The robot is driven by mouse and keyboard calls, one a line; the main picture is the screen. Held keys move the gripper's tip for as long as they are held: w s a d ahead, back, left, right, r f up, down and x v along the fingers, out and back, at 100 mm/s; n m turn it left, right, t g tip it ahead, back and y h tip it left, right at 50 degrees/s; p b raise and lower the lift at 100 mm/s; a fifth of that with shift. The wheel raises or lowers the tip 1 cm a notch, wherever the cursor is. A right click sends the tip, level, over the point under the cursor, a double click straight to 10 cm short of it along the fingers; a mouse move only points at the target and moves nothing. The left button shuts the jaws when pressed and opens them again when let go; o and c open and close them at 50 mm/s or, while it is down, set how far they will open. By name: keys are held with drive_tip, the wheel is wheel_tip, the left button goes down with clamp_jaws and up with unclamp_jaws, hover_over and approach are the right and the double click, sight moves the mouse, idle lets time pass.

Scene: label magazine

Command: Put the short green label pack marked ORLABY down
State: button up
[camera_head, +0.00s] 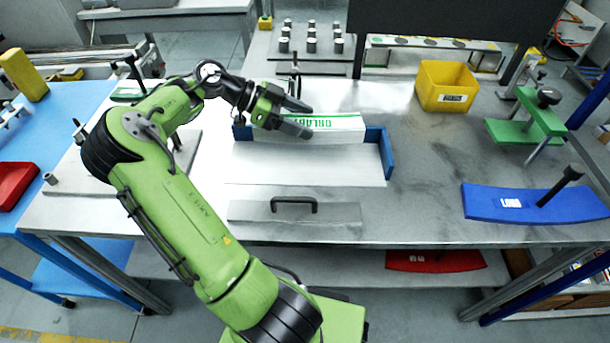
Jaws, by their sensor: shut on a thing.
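The ORLABY label pack (347,131) is a long white block with green lettering and a green stripe along its top edge. It lies lengthwise at the back of a magazine with blue end walls (387,155) and a pale bare floor in front. My gripper (310,121) reaches in from the left, its two dark fingers at the pack's left part, shut on it. The fingers and wrist hide part of the pack's left end. I cannot tell whether the pack's underside touches the magazine floor.
A flat plate with a black handle (294,206) lies in front of the magazine. A yellow bin (445,86) stands back right, a green clamp fixture (527,120) right of it. A blue curved plate (535,203) lies front right. Bench between is clear. A dark screen overhangs the back.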

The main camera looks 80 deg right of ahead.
sight(258, 134)
wheel_tip(258, 134, down, 10)
drive_tip(key=b, duration=0.3)
drive_tip(key=shift+f, duration=0.15)
drive_tip(key=shift+f, duration=0.1)
drive_tip(key=o, duration=1.4)
drive_tip(key=shift+r, duration=0.2)
drive_tip(key=p+v, duration=0.4)
drive_tip(key=v, duration=0.7)
drive_tip(key=shift+w, duration=0.15)
drive_tip(key=shift+w+r, duration=0.1)
drive_tip(key=shift+w, duration=0.25)
drive_tip(key=shift+a, duration=0.1)
